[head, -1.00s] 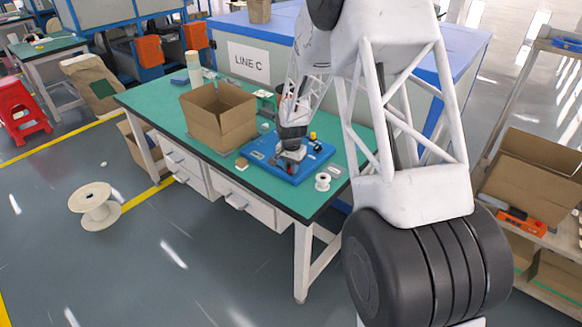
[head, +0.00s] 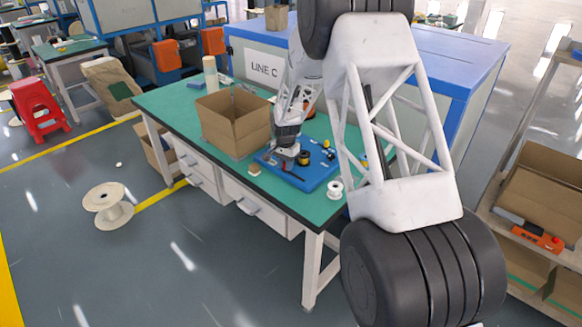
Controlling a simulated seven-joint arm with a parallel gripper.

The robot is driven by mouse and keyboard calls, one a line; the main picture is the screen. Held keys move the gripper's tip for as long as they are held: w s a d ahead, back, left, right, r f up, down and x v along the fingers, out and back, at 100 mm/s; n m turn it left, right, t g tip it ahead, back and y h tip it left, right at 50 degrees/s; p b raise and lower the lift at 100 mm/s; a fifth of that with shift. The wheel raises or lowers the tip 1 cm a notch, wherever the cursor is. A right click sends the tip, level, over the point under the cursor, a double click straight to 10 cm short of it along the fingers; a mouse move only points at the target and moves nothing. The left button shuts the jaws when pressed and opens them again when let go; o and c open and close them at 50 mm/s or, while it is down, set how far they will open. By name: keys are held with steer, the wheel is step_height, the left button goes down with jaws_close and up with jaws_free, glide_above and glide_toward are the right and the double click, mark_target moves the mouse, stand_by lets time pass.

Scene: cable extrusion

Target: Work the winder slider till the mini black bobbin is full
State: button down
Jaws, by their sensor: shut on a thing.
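The winder is on a blue base board (head: 322,178) on the green-topped table. A small dark bobbin (head: 304,158) with a yellowish band sits on it, just right of my gripper; how full it is, I cannot tell at this size. My gripper (head: 288,165) is low over the left part of the board, pointing down. It is shut on a small part there, apparently the winder slider, which the fingers mostly hide. A thin dark rod with a red end lies in front of the gripper.
An open cardboard box (head: 233,135) stands on the table left of the board. A small white spool (head: 335,189) stands at the board's right front corner, and a small brown block (head: 254,169) at its left. Small yellow and dark parts are at the board's back right.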

steer(key=shift+w+a+r, duration=0.1)
steer(key=shift+w+a, duration=0.05)
steer(key=shift+a, duration=0.05)
steer(key=c, duration=1.3)
jaws_free()
steer(key=o, duration=0.4)
steer(key=shift+c, duration=0.2)
steer(key=shift+r, duration=3.9)
